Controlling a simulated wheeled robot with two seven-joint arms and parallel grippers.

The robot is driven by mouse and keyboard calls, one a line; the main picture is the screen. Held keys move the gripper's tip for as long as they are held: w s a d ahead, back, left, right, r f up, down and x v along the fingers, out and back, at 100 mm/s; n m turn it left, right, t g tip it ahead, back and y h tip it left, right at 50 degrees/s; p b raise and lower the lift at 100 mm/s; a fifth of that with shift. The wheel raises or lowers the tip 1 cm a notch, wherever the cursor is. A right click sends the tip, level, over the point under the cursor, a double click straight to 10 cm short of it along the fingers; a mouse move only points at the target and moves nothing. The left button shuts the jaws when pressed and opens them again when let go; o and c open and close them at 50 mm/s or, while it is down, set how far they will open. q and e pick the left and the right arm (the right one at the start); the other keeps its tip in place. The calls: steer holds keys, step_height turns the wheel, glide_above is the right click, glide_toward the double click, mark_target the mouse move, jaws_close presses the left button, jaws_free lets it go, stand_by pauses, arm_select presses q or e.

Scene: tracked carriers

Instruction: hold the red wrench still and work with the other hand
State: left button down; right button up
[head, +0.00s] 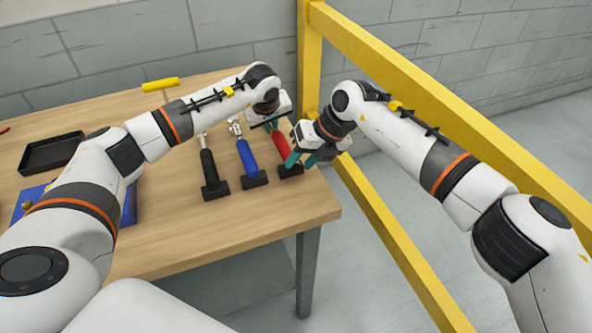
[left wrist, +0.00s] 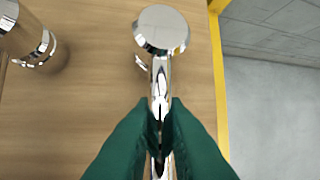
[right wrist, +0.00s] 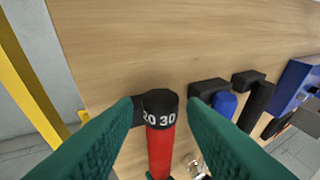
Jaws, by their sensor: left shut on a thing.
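The red wrench (head: 281,145) lies at the right end of the row on the table, with its black end block towards the front edge. My left gripper (left wrist: 160,112) is shut on its shiny metal shaft, just behind the round metal head (left wrist: 161,30). My right gripper (head: 301,160) is open at the handle end. In the right wrist view the red handle (right wrist: 161,150) and its black end ring, marked 20 30, show between the spread green fingers. Whether the fingers touch it I cannot tell. My left wrist hides the wrench's far end in the head view.
A blue wrench (head: 247,157) and a black wrench (head: 208,167) lie to the left on black blocks. A black tray (head: 47,170) and a yellow-handled tool (head: 160,84) are farther left. A yellow rail (head: 385,225) runs close along the table's right side.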

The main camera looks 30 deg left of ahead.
steer(key=shift+x, duration=0.9)
steer(key=c, duration=0.6)
steer(key=shift+s+a+r+t+h, duration=0.15)
steer(key=shift+a+t+h, duration=0.05)
steer(key=shift+t+h, duration=0.6)
steer(key=shift+s+a+n+t+h, duration=0.2)
steer(key=shift+n+t+h, duration=0.2)
steer(key=shift+t+h, duration=0.5)
steer(key=o, duration=0.6)
steer(key=shift+d, duration=0.1)
steer(key=shift+r, duration=0.1)
